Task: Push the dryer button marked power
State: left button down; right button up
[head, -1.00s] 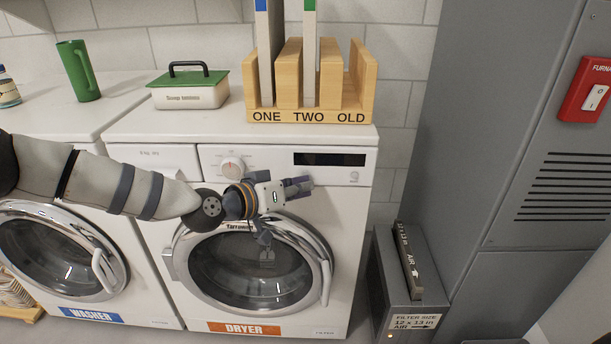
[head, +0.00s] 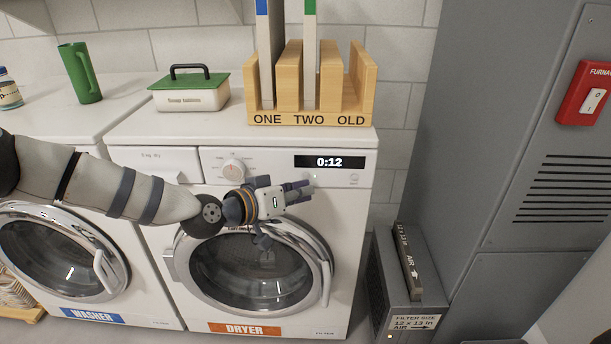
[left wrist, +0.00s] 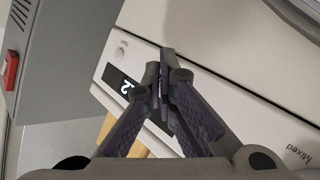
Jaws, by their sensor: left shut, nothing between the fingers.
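The white dryer (head: 150,225) has an orange DRYER label and a round door. Its display (head: 330,162) is lit and reads 0:12; part of it shows in the left wrist view (left wrist: 122,85). A round button (head: 354,178) sits below the display's right end, and it also shows in the left wrist view (left wrist: 122,50). Its lettering is too small to read. My left gripper (head: 310,187) is shut and empty, its tips close to the panel just below the display's left part. In the left wrist view, its fingers (left wrist: 164,68) hide part of the panel. I cannot make out a power marking.
A dial (head: 233,170) is left of the display. A wooden rack (head: 310,117) and a green-lidded box (head: 190,97) stand on the dryer. The washer (head: 125,255) is to the left. A grey furnace cabinet (head: 470,120) with a red switch plate (head: 577,100) stands to the right.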

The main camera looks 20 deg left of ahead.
pick_arm(q)
jog(key=s+d+p, duration=0.1)
jog(key=s+p, duration=0.2)
jog(key=s, duration=0.2)
jog(key=shift+s+d, duration=0.35)
jog(key=shift+s, duration=0.05)
pick_arm(e)
jog(key=w+r, duration=0.2)
jog(key=r, duration=0.1)
jog(key=shift+w+t, duration=0.1)
jog(key=shift+t, duration=0.3)
